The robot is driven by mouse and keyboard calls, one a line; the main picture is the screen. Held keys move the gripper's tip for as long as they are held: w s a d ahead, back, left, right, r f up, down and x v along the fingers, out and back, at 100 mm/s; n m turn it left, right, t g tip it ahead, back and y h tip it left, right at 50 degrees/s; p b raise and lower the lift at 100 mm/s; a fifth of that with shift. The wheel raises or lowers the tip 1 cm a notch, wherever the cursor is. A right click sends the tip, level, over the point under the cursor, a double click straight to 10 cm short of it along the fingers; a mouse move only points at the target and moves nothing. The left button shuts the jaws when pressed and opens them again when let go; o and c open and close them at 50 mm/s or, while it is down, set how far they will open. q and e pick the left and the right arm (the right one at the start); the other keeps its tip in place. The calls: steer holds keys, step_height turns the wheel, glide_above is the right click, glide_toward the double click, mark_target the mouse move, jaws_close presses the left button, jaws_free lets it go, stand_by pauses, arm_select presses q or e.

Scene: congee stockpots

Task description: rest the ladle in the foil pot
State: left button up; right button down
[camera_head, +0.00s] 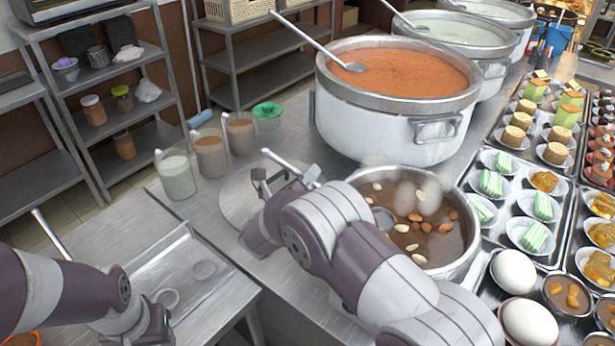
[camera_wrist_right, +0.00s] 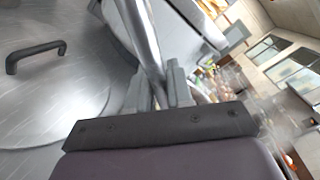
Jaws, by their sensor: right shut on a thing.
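My right gripper (camera_head: 290,176) is shut on the metal handle of a ladle (camera_head: 275,158), beside the small silver pot (camera_head: 470,255). This pot holds brown soup with almonds; I cannot confirm that it is the foil pot. A ladle bowl (camera_head: 383,217) shows at its left rim, but my right arm hides the stretch between it and the handle. The right wrist view shows the handle (camera_wrist_right: 143,40) between the fingers (camera_wrist_right: 160,92). My left gripper (camera_head: 150,325) is low at the left, its fingers unclear.
A round lid (camera_head: 238,200) with a black handle (camera_wrist_right: 35,55) lies left of the soup pot. Large stockpots (camera_head: 385,125) stand behind. Glass jars (camera_head: 175,175) line the counter's left edge. Dessert trays (camera_head: 545,185) fill the right side.

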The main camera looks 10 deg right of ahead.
steer(key=shift+b, duration=0.45)
steer(key=shift+f+b, duration=0.3)
steer(key=shift+b, duration=0.25)
stand_by(0.6)
steer(key=c, duration=0.9)
jaws_free()
steer(key=shift+s, duration=0.1)
steer(key=shift+c, duration=0.2)
steer(key=shift+a, duration=0.1)
steer(key=b+v, duration=0.2)
steer(key=v, duration=1)
steer(key=shift+s+a, duration=0.2)
steer(key=shift+s, duration=0.05)
steer(key=shift+r, duration=0.15)
